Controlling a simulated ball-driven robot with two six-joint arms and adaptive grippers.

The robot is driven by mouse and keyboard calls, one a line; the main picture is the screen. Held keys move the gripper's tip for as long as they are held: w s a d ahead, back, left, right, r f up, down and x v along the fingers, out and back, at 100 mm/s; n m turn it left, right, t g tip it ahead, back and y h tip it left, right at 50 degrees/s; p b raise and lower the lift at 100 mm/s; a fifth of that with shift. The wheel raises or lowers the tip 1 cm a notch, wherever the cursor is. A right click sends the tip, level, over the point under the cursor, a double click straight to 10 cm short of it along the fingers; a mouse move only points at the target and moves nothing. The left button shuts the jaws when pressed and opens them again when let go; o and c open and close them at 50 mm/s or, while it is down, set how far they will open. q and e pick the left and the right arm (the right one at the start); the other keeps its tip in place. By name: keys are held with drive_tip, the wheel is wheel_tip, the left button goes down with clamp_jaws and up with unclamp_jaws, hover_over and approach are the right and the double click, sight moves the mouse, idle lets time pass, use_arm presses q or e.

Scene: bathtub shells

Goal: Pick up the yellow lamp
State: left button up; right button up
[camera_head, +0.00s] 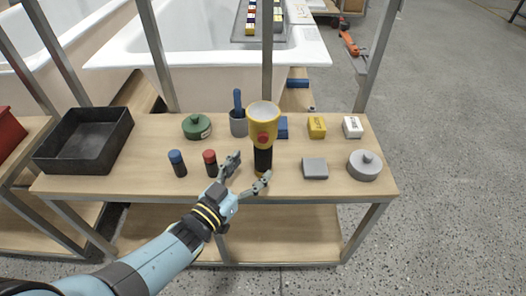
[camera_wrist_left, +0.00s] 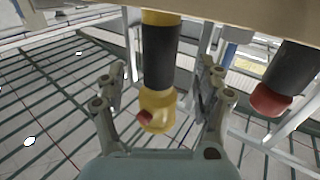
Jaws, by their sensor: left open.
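The yellow lamp (camera_head: 263,117) stands upright on the wooden table, with a yellow head, a red button and a black grip. My left gripper (camera_head: 249,176) is open, its fingers reaching toward the lamp's lower black part from the front left. In the left wrist view the lamp (camera_wrist_left: 158,100) appears upside down between the two open fingers of the gripper (camera_wrist_left: 160,90). I cannot tell whether either finger touches it. The right gripper is not in view.
A red-capped cylinder (camera_head: 210,163) and a blue-capped one (camera_head: 178,163) stand left of the gripper. A grey cup (camera_head: 238,125) and green pot (camera_head: 197,126) are behind. A grey block (camera_head: 315,168) and grey lidded pot (camera_head: 365,165) are right. A black tray (camera_head: 84,142) sits left. A metal post rises behind the lamp.

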sight(258, 158)
use_arm(q)
drive_tip(key=b+x, duration=0.2)
drive_tip(key=x, duration=0.3)
drive_tip(key=shift+w+d+r, duration=0.15)
drive_tip(key=shift+w+d, duration=0.05)
drive_tip(key=shift+w, duration=0.05)
drive_tip(key=shift+r, duration=0.1)
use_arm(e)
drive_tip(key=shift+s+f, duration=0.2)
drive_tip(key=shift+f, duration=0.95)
use_arm(q)
drive_tip(key=c, duration=1.4)
drive_tip(key=shift+r, duration=0.15)
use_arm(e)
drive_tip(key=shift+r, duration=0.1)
